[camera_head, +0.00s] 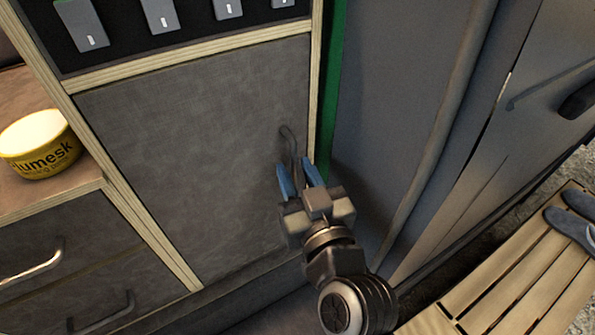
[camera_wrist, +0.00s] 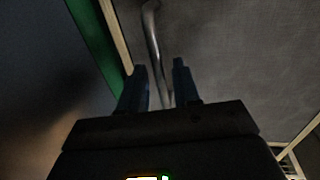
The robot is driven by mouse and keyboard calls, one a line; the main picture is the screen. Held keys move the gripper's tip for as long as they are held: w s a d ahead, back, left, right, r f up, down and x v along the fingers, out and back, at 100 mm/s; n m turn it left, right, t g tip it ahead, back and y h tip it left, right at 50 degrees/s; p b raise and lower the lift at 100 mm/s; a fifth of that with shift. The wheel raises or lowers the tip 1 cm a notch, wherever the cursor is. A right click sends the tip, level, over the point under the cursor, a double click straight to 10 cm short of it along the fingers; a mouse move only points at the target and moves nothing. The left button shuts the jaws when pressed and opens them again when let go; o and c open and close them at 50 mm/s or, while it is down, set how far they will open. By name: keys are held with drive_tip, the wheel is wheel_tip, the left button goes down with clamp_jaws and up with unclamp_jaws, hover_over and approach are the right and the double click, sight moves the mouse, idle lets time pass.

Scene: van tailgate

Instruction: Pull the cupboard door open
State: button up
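The cupboard door (camera_head: 195,130) is a dark grey panel in a light wooden frame, and it looks shut. Its dark bar handle (camera_head: 288,141) sits near the door's right edge. My gripper (camera_head: 301,178) is at the lower part of the handle, with blue fingers apart. In the wrist view the handle (camera_wrist: 153,40) runs down between the two fingers (camera_wrist: 158,80), with a gap visible on each side. The lower end of the handle is partly hidden by the gripper, and I cannot tell how deep the fingers reach around it.
A yellow tub (camera_head: 40,143) stands on a shelf at left, above drawers with bar handles (camera_head: 30,268). A green edge (camera_head: 331,90) and a grey van panel (camera_head: 400,110) are close on the right. A slatted wooden bench (camera_head: 510,280) holds sandals at lower right.

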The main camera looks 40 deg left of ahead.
clamp_jaws()
idle(1.2)
